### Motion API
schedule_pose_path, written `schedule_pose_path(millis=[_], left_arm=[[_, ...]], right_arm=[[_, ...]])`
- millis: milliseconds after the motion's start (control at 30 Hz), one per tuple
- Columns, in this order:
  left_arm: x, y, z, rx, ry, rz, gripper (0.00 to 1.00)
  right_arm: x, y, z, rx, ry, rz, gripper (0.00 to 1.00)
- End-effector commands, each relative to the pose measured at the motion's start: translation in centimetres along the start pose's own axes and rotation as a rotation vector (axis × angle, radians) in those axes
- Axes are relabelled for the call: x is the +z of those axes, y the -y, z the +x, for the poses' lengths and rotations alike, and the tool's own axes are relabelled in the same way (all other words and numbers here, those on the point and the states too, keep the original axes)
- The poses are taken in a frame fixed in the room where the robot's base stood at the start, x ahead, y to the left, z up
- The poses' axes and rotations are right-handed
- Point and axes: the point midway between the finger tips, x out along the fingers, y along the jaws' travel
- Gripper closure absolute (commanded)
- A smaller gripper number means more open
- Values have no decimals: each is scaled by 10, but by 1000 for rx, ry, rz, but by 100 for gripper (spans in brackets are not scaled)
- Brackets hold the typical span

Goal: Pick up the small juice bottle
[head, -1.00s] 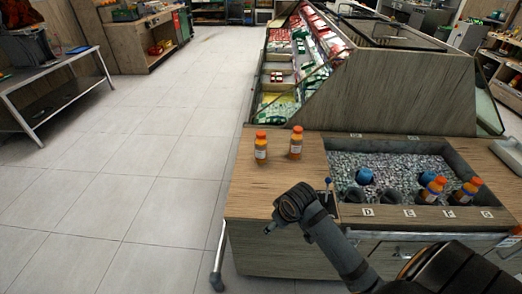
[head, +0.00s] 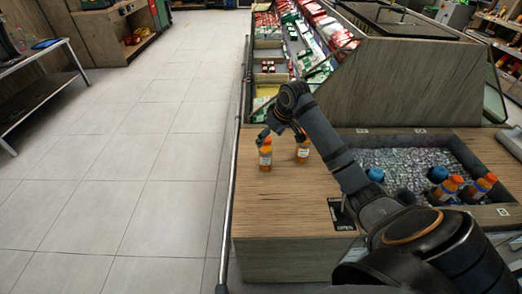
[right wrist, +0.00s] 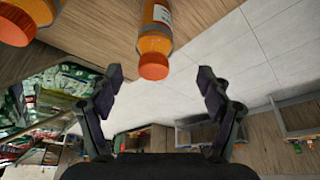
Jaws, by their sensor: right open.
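Two orange juice bottles with orange caps stand upright on the wooden counter, a left one (head: 265,157) and a right one (head: 303,152). They look close in size, so I cannot tell surely which is the small one. My right gripper (head: 281,133) is open and empty just above them, pointing down. In the right wrist view, one labelled bottle (right wrist: 155,28) lies ahead between the open fingers (right wrist: 160,77), its cap just beyond the fingertips. The other bottle (right wrist: 18,22) is cut off at the upper left corner. My left gripper does not show.
An ice bin (head: 405,162) sunk in the counter holds several bottles with orange or blue caps. A stocked display case (head: 290,50) stands behind the counter (head: 285,212). A rail (head: 232,170) runs along the counter's left side. The tiled floor (head: 150,160) beyond is clear.

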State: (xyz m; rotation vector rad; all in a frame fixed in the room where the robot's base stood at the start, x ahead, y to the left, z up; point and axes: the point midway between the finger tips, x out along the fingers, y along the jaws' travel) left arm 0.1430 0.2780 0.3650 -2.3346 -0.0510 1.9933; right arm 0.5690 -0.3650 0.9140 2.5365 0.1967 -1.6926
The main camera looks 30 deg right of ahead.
Motion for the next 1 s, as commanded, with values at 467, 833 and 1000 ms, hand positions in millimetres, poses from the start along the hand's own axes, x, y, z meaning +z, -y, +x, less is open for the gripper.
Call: schedule_pose_path(millis=[467,833,1000], left_arm=[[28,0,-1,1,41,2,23],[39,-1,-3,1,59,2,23],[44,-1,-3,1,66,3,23]], right_arm=[[-1,-1,51,-1,2,0,21],[-8,-8,99,0,1,-1,21],[-8,-8,99,1,1,-1,21]])
